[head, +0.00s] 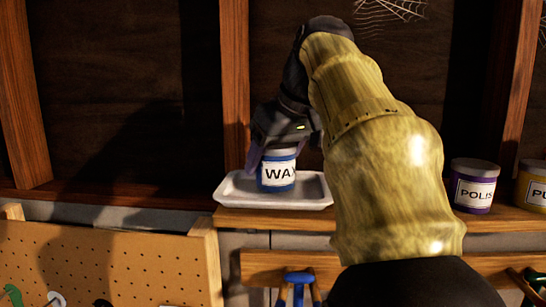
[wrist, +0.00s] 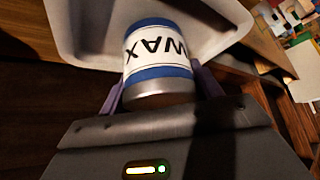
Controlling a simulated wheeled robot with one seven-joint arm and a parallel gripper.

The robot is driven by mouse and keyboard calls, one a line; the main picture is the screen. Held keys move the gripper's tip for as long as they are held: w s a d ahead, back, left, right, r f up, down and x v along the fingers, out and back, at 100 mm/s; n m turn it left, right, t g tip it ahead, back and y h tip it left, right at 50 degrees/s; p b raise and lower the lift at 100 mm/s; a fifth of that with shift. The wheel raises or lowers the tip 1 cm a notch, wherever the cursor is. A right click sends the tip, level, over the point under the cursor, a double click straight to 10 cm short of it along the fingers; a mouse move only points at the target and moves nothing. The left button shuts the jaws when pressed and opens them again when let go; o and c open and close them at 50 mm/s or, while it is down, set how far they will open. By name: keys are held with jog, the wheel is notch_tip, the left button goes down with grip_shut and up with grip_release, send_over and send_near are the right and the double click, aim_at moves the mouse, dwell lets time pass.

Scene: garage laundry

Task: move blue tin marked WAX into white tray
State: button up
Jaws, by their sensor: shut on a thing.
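The blue tin marked WAX (head: 276,174) is upright in the head view, at the white tray (head: 230,195) on the shelf. It looks inside the tray's rim; whether its base touches the tray floor I cannot tell. My gripper (head: 272,152) comes down from above and is shut on the tin's upper part. In the wrist view the tin (wrist: 158,62) sits between my purple fingers (wrist: 160,95), with the white tray (wrist: 88,30) beyond it. My arm hides part of the tray's right side in the head view.
A purple tin marked POLISH (head: 474,187) and a yellow tin (head: 533,186) stand on the shelf at the right. A pegboard (head: 120,265) with tools is below left. Wooden uprights (head: 235,80) stand behind the tray.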

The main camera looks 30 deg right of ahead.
jog(key=shift+f+b, duration=0.45)
jog(key=shift+f, duration=0.1)
jog(key=o, duration=1.2)
jog(key=p+v, duration=0.6)
jog(key=v, duration=1.1)
jog(key=shift+r, duration=0.25)
